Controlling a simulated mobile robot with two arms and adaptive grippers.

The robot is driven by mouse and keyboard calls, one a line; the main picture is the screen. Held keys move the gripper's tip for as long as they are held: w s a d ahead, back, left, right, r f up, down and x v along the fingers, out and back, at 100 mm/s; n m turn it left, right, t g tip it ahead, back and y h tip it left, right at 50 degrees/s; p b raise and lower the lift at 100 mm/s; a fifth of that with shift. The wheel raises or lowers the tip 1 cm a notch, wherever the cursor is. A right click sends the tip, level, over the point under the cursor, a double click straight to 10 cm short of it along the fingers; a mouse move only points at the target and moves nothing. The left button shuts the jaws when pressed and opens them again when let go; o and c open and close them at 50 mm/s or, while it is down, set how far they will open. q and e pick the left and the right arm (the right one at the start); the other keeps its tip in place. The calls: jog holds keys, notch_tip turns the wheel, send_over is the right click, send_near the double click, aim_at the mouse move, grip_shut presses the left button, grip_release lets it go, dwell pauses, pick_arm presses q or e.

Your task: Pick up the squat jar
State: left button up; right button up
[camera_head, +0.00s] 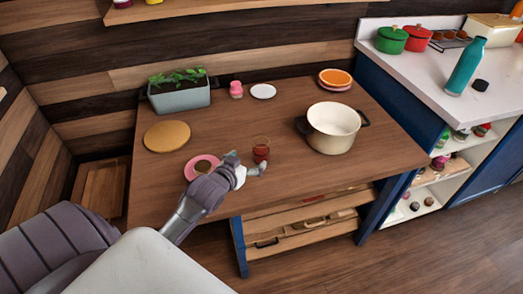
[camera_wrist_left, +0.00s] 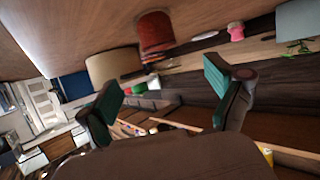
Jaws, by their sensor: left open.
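A short red jar (camera_head: 261,152) stands on the wooden table near its front middle; it looks like the squat jar, though a small pink jar (camera_head: 236,89) also stands farther back. My left gripper (camera_head: 250,167) is just in front of and slightly left of the red jar, open and empty. In the left wrist view the red jar (camera_wrist_left: 156,36) appears beyond the spread fingers (camera_wrist_left: 163,94), apart from them, with the pink jar (camera_wrist_left: 236,32) to its right. My right gripper is not in view.
A pink saucer (camera_head: 190,173) lies left of the gripper, partly hidden by my arm. A cream pot (camera_head: 333,128) stands to the right. A round wooden board (camera_head: 166,136), planter (camera_head: 181,98), white plate (camera_head: 263,91) and stacked plates (camera_head: 335,79) lie farther back.

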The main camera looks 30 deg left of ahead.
aim_at(257, 153)
pick_arm(q)
jog(key=x, duration=1)
jog(key=shift+s, duration=0.1)
jog(key=c, duration=1.6)
